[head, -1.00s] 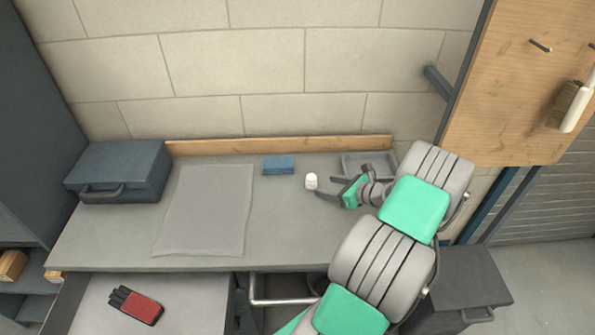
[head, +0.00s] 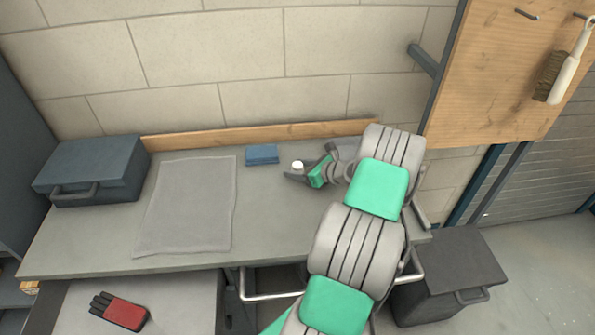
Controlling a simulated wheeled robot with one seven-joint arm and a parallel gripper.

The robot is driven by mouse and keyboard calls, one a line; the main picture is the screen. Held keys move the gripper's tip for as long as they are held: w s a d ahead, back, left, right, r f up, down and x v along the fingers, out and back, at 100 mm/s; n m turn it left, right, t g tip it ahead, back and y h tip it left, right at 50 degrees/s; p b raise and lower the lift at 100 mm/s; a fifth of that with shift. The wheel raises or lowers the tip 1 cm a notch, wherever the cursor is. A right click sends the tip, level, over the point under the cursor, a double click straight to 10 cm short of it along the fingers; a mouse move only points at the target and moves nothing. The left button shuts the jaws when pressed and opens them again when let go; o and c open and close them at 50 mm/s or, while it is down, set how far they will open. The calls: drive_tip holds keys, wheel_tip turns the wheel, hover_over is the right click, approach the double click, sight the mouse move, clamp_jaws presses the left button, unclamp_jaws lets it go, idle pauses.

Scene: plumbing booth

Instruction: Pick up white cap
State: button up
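The white cap (head: 297,164) is a small pale cylinder on the grey workbench (head: 268,222), a little right of the blue block. Its top shows; its lower part is hidden behind a dark finger of my gripper (head: 298,175). My gripper reaches in from the right, low over the bench, with the cap at its fingertips. The near finger passes in front of the cap and the far finger is mostly hidden. I cannot tell whether the fingers touch or grip the cap.
A blue block (head: 262,154) lies just left of the cap, near the wooden back strip (head: 225,136). A grey mat (head: 187,205) and a dark toolbox (head: 90,170) are farther left. My arm covers the bench's right end. A red-black glove (head: 119,310) lies lower left.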

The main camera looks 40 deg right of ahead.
clamp_jaws()
idle(0.3)
